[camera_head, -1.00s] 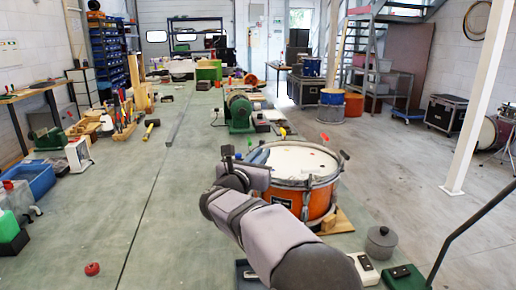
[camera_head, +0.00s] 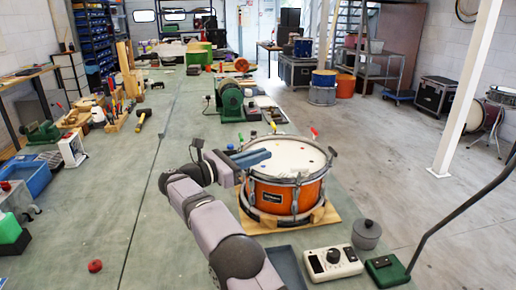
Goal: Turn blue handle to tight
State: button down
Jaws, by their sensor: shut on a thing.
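The orange snare drum (camera_head: 285,192) stands on a wooden board (camera_head: 330,214) on the green bench, its white head (camera_head: 296,157) facing up. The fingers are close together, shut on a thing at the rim. I take this to be the blue handle, but the fingers hide it and its angle cannot be told.
A white box with a black knob (camera_head: 333,261), a green box (camera_head: 386,271) and a grey lidded pot (camera_head: 366,233) stand in front of the drum at the right. A green machine (camera_head: 229,98) stands behind it. The bench left of my arm is mostly clear.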

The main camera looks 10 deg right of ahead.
jog(key=shift+s+d+r+m+g+h+p, duration=0.15)
jog(key=shift+m+g+h+p, duration=0.15)
jog(key=shift+m+g+p, duration=0.35)
jog(key=c, duration=1.8)
grip_release()
jog(key=shift+c, duration=0.2)
jog(key=shift+a, duration=0.35)
jog(key=p+v, duration=0.1)
jog(key=v, duration=0.4)
jog(key=shift+r, duration=0.15)
jog(key=shift+p+v, duration=0.75)
jog(key=shift+v, duration=0.15)
jog(key=shift+s+d, duration=0.1)
